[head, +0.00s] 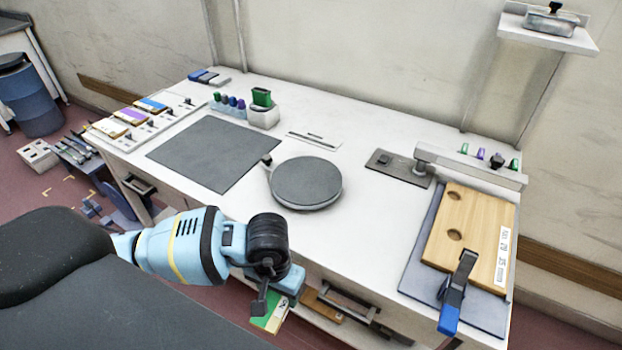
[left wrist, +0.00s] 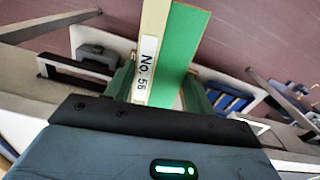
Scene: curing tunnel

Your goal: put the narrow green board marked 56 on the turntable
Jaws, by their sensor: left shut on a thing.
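The narrow green board (left wrist: 184,55) shows in the left wrist view, with a pale edge face and a white label reading "No. 56". My left gripper (head: 270,298) is shut on it, in front of the table's front edge. In the head view only a small green and pale part of the board (head: 275,318) shows below the jaws; the rest is hidden by the gripper. The turntable (head: 306,182), a round dark grey disc, stands on the white table behind and to the right of the gripper. Its top is bare. My right gripper is not in view.
A dark mat (head: 207,152) lies left of the turntable. A wooden board (head: 470,235) is clamped on a grey plate at the right. A small holder with a green block (head: 262,98) stands behind. Open drawers (head: 345,302) show below the front edge.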

